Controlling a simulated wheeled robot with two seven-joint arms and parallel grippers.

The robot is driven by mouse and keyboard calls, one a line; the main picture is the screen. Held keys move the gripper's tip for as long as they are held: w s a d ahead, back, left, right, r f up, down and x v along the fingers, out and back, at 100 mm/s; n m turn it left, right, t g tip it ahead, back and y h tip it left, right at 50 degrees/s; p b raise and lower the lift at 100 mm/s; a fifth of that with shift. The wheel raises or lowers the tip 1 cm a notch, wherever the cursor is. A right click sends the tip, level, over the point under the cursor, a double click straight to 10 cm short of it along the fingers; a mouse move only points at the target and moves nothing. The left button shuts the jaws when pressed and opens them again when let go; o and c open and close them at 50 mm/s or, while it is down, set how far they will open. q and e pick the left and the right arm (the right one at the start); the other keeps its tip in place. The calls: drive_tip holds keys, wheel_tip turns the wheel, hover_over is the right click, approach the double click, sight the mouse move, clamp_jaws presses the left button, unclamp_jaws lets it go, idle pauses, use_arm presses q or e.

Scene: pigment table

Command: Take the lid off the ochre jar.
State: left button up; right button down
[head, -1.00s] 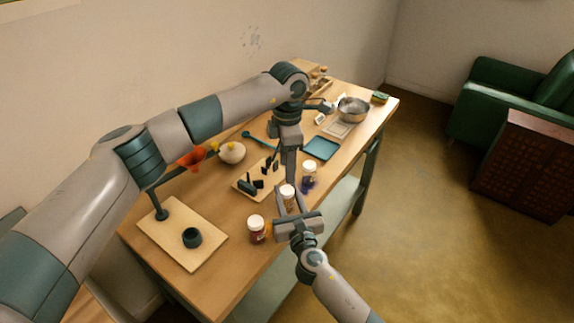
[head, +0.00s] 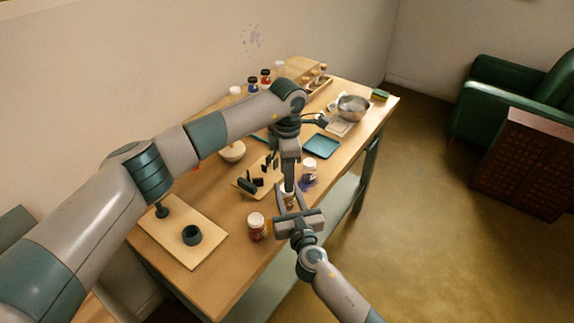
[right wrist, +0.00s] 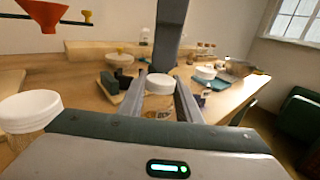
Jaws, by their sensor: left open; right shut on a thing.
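The ochre jar (right wrist: 158,113), with its white lid (right wrist: 160,84), stands between the fingers of my right gripper (right wrist: 160,90). My right gripper is shut on the jar; the lid shows above the fingers. In the head view the jar is mostly hidden behind my grippers. My left gripper (head: 289,186) is open and points down just above the jar. In the right wrist view it also shows as a dark upright shape (right wrist: 168,45) behind the lid; whether it touches the lid I cannot tell.
A red jar (head: 257,227) and a purple jar (head: 309,169), both white-lidded, stand close on either side. A board with dark tools (head: 240,182), a blue tray (head: 321,146), a metal bowl (head: 354,107) and a board with a dark cup (head: 212,250) are on the table.

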use_arm(q)
drive_tip(key=shift+f, duration=1.85)
drive_tip(key=c, duration=1.1)
drive_tip(key=shift+n, duration=1.7)
drive_tip(key=o, duration=1.2)
drive_tip(key=shift+r, duration=0.15)
